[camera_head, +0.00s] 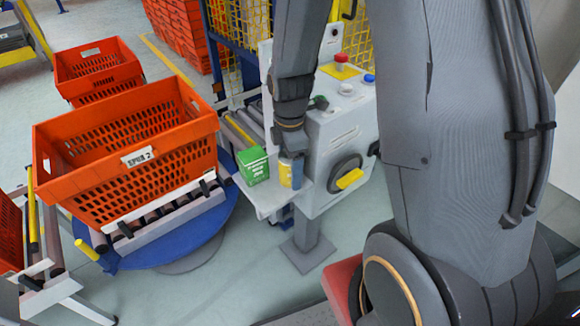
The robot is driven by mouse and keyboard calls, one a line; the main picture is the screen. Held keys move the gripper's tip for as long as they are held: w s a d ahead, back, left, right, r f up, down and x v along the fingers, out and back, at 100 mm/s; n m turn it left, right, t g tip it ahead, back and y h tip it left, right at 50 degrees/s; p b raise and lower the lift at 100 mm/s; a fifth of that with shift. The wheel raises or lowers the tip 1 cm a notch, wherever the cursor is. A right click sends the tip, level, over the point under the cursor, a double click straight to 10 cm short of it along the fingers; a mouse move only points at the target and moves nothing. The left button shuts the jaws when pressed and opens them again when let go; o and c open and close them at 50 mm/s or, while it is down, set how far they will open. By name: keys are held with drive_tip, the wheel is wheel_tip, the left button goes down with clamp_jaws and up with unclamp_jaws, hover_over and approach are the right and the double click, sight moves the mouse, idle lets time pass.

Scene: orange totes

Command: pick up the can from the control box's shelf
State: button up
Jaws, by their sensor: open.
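The can (286,175), with yellow and blue showing, stands on the small white shelf (264,201) at the front of the control box (334,135). My gripper (291,158) points down right over the can, and its end covers the can's top. The jaws are open. The fingers are too small and overlapped to tell whether they touch the can.
A green box (253,167) stands on the shelf just left of the can. A large orange tote (125,165) sits on rollers to the left. The control box has buttons, a dial and a yellow handle (349,179) close on the right.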

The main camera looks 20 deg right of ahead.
drive_tip(key=shift+f, duration=0.3)
drive_tip(key=c, duration=1.4)
drive_tip(key=shift+r, duration=0.15)
